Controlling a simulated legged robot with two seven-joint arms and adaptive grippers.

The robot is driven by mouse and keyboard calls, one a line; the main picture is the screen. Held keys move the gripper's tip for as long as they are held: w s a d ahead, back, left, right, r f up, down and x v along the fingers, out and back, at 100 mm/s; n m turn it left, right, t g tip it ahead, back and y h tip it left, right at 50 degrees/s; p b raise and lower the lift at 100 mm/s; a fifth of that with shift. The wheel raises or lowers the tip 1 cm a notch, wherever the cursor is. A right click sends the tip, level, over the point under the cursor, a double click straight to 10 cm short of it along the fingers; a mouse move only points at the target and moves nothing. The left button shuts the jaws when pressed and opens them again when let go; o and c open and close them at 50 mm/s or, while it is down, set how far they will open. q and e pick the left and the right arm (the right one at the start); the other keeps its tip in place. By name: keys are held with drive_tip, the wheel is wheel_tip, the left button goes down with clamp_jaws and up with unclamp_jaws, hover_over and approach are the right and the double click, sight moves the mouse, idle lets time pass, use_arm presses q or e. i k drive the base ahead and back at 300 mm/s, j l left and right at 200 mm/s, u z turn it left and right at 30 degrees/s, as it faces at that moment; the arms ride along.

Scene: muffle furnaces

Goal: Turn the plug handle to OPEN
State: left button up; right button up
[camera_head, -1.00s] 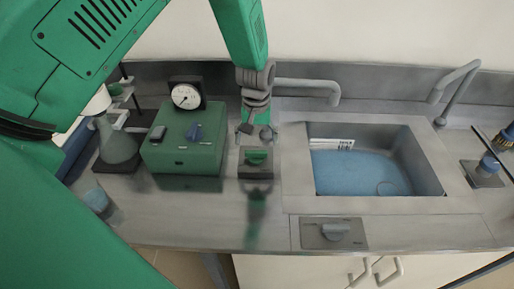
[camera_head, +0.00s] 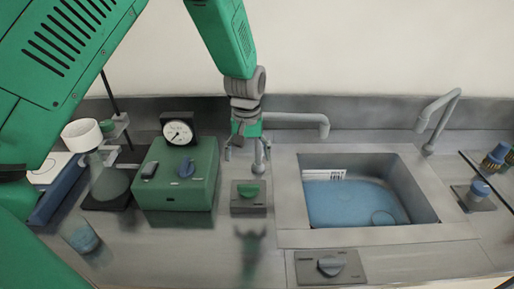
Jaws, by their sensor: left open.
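A grey knob (camera_head: 331,265) sits on a dark plate (camera_head: 303,270) at the counter's front edge, below the sink. A green knob (camera_head: 250,191) sits on a smaller dark block (camera_head: 250,209) left of the sink. Any lettering on either is too small to read. My left gripper (camera_head: 247,158) hangs with its fingers downward behind and above the green knob. It is open and empty, apart from both knobs. Its reflection shows on the counter. My right gripper is not in view.
The sink (camera_head: 427,203) holds blue water, with a faucet (camera_head: 300,118) behind its left side. A green box (camera_head: 180,194) with a dial gauge (camera_head: 178,133) stands left, beside a flask (camera_head: 110,184). A beaker (camera_head: 82,238) is near the front. Bottles (camera_head: 479,190) stand right.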

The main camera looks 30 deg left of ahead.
sight(330, 266)
drive_tip(key=k, duration=1)
